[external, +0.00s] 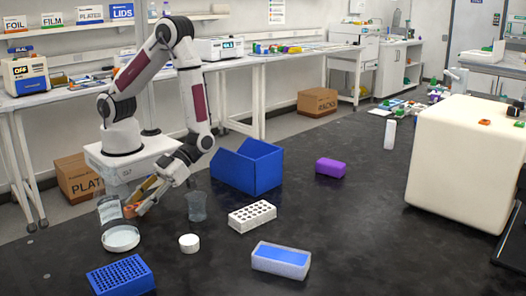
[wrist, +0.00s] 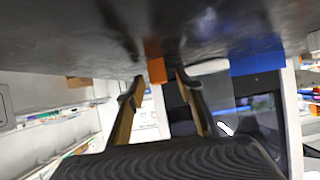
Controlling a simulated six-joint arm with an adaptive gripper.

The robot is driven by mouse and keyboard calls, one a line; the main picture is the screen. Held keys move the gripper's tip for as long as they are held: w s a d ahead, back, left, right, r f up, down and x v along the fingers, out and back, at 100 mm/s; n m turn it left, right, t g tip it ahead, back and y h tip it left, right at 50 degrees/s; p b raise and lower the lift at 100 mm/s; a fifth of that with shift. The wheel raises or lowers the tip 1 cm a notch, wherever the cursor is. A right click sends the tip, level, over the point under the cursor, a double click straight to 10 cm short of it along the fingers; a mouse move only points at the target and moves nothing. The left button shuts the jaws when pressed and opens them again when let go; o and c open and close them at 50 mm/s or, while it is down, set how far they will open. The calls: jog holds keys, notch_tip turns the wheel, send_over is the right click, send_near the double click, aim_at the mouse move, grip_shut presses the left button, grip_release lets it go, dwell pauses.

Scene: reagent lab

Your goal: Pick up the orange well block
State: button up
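A small orange block (external: 130,210), which I take to be the orange well block, is on the black bench near my base in the external view. My gripper (external: 143,205) is low beside it, with its tan fingers reaching down to the block, which they partly hide. In the wrist view the orange block (wrist: 156,69) shows between and just beyond the fingertips. My gripper (wrist: 159,80) is open there, with a gap on both sides of the block. Its wells cannot be made out.
A glass dish (external: 121,239) and a clear beaker (external: 196,207) stand close by my gripper. A white round lid (external: 189,243), white rack (external: 252,215), blue bin (external: 255,172), blue rack (external: 120,276), blue-filled trough (external: 281,260) and purple block (external: 331,167) are farther off.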

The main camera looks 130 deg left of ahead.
aim_at(140, 203)
grip_shut()
jog(key=shift+r, duration=0.1)
notch_tip(140, 203, up, 10)
dwell(1.1)
dwell(0.6)
